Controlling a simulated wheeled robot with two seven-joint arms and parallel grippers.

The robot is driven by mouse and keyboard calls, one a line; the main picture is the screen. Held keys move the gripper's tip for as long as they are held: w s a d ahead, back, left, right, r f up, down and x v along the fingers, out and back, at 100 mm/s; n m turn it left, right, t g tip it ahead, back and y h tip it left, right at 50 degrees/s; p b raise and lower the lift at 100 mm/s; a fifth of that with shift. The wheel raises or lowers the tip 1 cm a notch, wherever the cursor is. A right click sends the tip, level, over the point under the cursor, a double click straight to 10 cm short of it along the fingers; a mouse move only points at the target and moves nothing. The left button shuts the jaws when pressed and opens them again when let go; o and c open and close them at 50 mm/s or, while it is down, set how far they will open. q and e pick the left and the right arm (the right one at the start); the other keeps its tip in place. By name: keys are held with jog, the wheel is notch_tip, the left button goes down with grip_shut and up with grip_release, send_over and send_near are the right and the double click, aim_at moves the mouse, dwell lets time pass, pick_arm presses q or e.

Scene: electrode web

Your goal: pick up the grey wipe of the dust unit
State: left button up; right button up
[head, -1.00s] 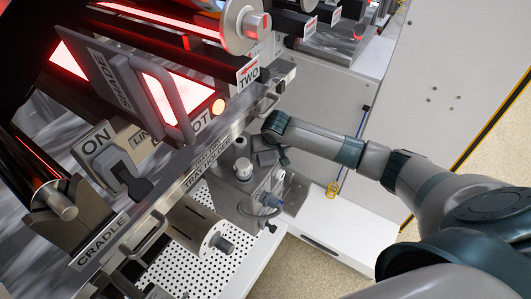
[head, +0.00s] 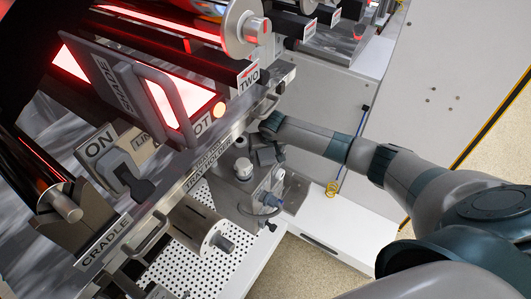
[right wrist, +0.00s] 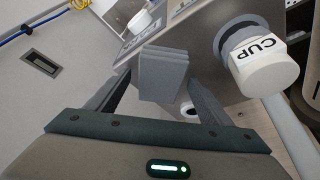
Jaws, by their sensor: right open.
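The grey wipe (right wrist: 163,72) shows in the right wrist view as a thick, folded-looking grey piece with layered edges. My right gripper (right wrist: 159,80) is open, with one finger on each side of the wipe. I cannot tell whether either finger touches it. The dust unit (head: 238,192) is a grey box in the middle of the head view. My right gripper (head: 266,155) hangs over its far right side there. The wipe is hard to make out from the head. My left gripper is not in view.
A white cup (right wrist: 267,66) labelled CUP is close to the right of the gripper. A yellow coil (head: 332,188) lies on the white ledge. A perforated tray (head: 195,268), a grey cylinder (head: 200,228) and the steel machine rail (head: 190,178) are left of the unit.

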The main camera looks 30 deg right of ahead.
dwell(0.3)
jog(key=shift+c, duration=0.5)
jog(key=c, duration=1.1)
jog(key=shift+w+r+b, duration=0.1)
jog(key=shift+r+b, duration=0.3)
jog(key=shift+r, duration=0.15)
jog(key=s+a+b, duration=0.1)
jog(key=s+a, duration=0.1)
jog(key=s, duration=0.6)
jog(key=s+a+b, duration=0.2)
jog(key=s, duration=0.7)
jog(key=shift+s+a+r, duration=0.25)
jog(key=shift+s, duration=0.05)
